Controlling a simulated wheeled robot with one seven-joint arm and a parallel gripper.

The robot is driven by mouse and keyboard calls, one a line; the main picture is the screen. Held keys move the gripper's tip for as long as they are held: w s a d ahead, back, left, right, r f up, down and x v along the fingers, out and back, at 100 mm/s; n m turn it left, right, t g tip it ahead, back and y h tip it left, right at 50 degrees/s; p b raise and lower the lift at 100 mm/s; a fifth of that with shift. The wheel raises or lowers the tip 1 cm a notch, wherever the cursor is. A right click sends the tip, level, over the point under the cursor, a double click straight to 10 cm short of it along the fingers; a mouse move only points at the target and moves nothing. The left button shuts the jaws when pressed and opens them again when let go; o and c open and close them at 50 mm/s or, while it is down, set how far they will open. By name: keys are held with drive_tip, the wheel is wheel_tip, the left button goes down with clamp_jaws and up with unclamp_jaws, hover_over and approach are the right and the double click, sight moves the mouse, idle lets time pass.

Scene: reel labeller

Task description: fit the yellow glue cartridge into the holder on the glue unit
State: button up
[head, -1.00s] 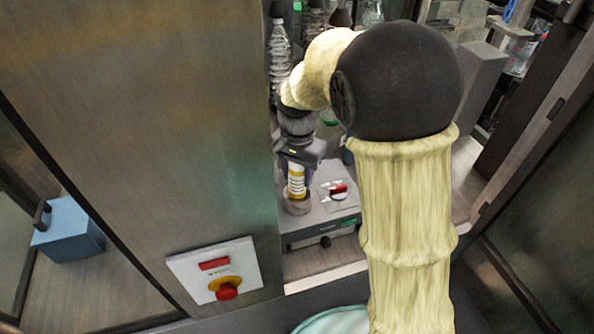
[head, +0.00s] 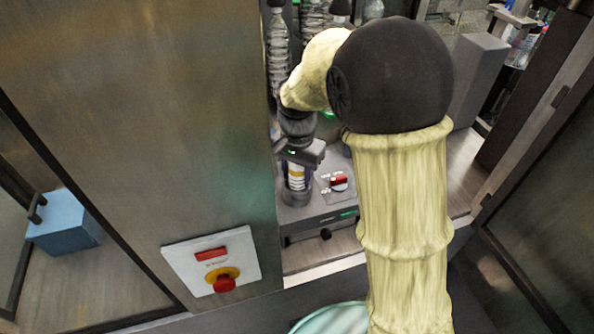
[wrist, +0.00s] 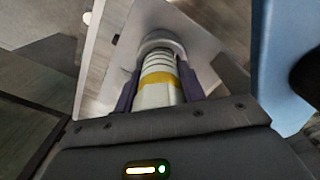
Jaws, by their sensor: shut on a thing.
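My gripper (head: 297,168) is shut on the yellow glue cartridge (head: 296,183), a pale cylinder with a yellow band. In the wrist view the cartridge (wrist: 158,80) lies between my two dark fingers, and its far end meets the grey round holder (wrist: 160,42). In the head view the cartridge stands about upright, with its lower end inside the holder (head: 295,197) on the grey glue unit (head: 322,211). How deep it sits, and whether it touches the bottom, is hidden.
A red switch (head: 339,182) is on the unit, right of the holder. A metal panel (head: 150,130) with a red-and-yellow stop button (head: 225,283) stands close on the left. Clear bottles (head: 278,50) stand behind. A blue box (head: 64,224) lies far left.

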drive_tip(key=shift+f, duration=0.3)
drive_tip(key=o, duration=1.3)
drive_tip(key=shift+a, duration=0.1)
drive_tip(key=shift+r, duration=0.1)
drive_tip(key=shift+w+r, duration=0.1)
drive_tip(key=shift+r, duration=0.15)
wheel_tip(320, 180, up, 17)
drive_tip(key=shift+f+b, duration=0.1)
drive_tip(key=shift+b, duration=1)
